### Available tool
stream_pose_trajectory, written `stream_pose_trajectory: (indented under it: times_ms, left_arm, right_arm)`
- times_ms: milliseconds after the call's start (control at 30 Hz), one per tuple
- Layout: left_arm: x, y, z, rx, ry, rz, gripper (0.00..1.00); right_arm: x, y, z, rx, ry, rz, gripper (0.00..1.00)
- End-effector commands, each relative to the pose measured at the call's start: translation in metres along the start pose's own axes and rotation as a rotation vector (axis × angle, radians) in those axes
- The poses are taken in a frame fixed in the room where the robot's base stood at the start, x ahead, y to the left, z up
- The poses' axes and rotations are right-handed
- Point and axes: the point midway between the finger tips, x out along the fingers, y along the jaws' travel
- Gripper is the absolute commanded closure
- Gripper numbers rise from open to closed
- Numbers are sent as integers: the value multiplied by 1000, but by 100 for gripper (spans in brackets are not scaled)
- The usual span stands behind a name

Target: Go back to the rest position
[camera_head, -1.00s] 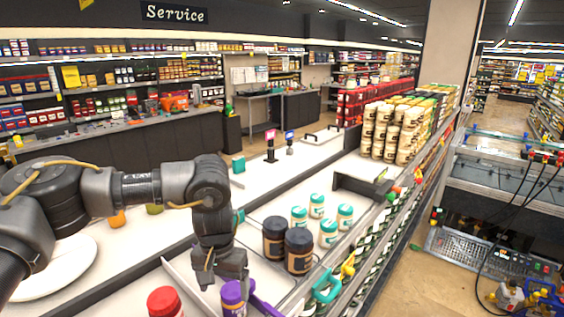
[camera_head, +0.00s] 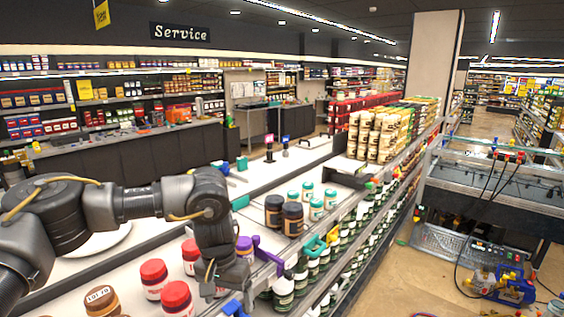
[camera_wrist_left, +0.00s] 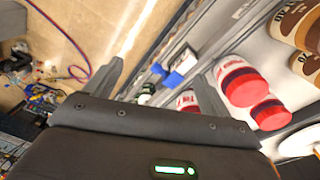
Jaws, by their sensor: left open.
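My left gripper (camera_head: 222,292) hangs down from the left arm in the head view, at the front edge of the counter near the red-lidded jars (camera_head: 176,297). In the left wrist view the fingers of my left gripper (camera_wrist_left: 165,85) stand apart with nothing between them. Red-lidded jars (camera_wrist_left: 243,86) lie to the right of the fingers there, and a blue clip (camera_wrist_left: 174,80) shows beyond them. My right gripper is in neither view.
Dark jars (camera_head: 292,218) and teal-lidded jars (camera_head: 316,209) stand on the counter. A brown-lidded jar (camera_head: 102,300) is at lower left.

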Motion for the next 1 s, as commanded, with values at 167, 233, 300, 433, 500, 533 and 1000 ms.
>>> stream_pose_trajectory:
  times_ms: [167,233,300,433,500,533,1000]
  left_arm:
    - [21,28,-7,77,5,108,17]
    - [30,40,-11,111,13,159,17]
    - [40,55,-15,150,24,219,17]
    - [61,86,-24,225,61,352,17]
    - [74,105,-30,263,94,433,17]
    - [80,113,-32,279,111,470,17]
    - [286,120,-67,124,671,746,17]
  right_arm:
    - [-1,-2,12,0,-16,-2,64]
    - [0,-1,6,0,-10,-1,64]
    - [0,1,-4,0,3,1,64]
    - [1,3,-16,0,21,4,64]
    - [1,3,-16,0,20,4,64]
    - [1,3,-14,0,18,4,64]
    - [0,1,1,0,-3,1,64]
